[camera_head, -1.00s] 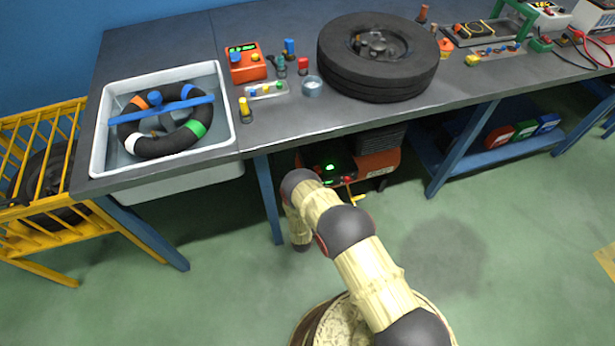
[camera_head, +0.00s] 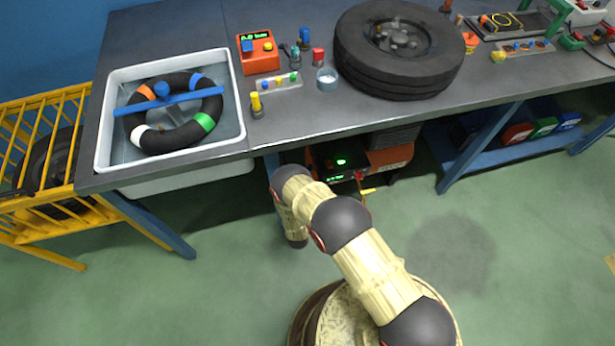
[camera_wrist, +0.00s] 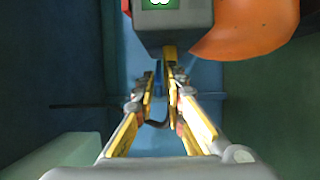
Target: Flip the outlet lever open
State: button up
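The outlet lever is a small yellow piece (camera_head: 368,191) on the front of the orange compressor (camera_head: 392,157) under the bench. A red fitting (camera_head: 360,176) is beside it. In the wrist view, my gripper (camera_wrist: 160,78) points towards the compressor's dark box (camera_wrist: 172,20), with yellow-faced fingers a narrow gap apart. I see nothing clearly held between them. A yellow piece (camera_wrist: 169,52) shows just beyond the right fingertip. I cannot tell whether it is the lever or touches the finger. In the head view my gripper is hidden below my arm.
The bench (camera_head: 300,118) overhangs the compressor, with a blue leg (camera_head: 272,178) on its left. A blue lower shelf (camera_head: 480,160) with coloured boxes is on the right. A yellow cage (camera_head: 25,215) stands at the left. The green floor in front is clear.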

jog(key=shift+o, duration=1.2)
jog(key=s+a, duration=0.2)
jog(key=s, duration=1)
jog(key=shift+a, duration=0.15)
jog(key=shift+w, duration=0.1)
jog(key=shift+c, duration=0.4)
